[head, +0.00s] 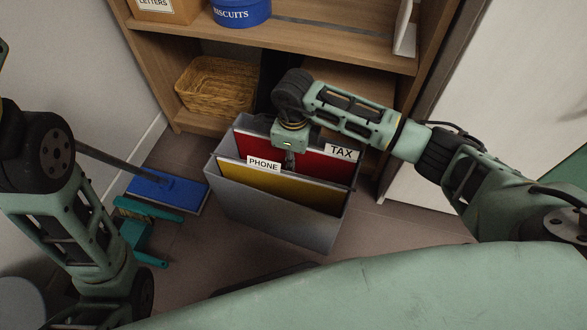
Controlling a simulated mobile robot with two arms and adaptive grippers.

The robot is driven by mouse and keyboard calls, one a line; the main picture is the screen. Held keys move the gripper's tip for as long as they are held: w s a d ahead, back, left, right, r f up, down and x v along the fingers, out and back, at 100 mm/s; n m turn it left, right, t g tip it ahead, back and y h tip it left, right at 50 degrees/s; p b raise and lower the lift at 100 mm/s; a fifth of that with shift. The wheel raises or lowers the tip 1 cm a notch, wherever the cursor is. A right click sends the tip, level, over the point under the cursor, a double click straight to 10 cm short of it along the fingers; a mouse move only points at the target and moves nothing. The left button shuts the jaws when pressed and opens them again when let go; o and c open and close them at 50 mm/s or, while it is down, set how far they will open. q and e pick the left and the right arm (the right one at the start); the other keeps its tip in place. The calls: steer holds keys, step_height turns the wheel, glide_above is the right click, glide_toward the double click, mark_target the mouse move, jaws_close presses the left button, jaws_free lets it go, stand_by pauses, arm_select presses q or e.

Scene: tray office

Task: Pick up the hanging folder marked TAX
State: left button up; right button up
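The red hanging folder with the white TAX tab (322,163) stands upright in a grey file box (270,215) on the floor. A yellow folder marked PHONE (250,183) stands in front of it, nearer to me. My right gripper (289,161) points down into the box, left of the TAX tab. Its dark fingers are in front of the red face in the picture, and their tips are small and partly hidden. I cannot tell whether they grip the folder. My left arm stands at the left, and its gripper is not in view.
A wooden shelf (300,38) behind the box holds a wicker basket (214,86), a blue BISCUITS tin (240,11) and a LETTERS box (170,11). A blue mop head (165,192) and a teal object (145,215) lie left of the box. Floor right of the box is clear.

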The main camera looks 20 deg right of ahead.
jaws_close()
steer(key=shift+r, duration=0.1)
stand_by(0.3)
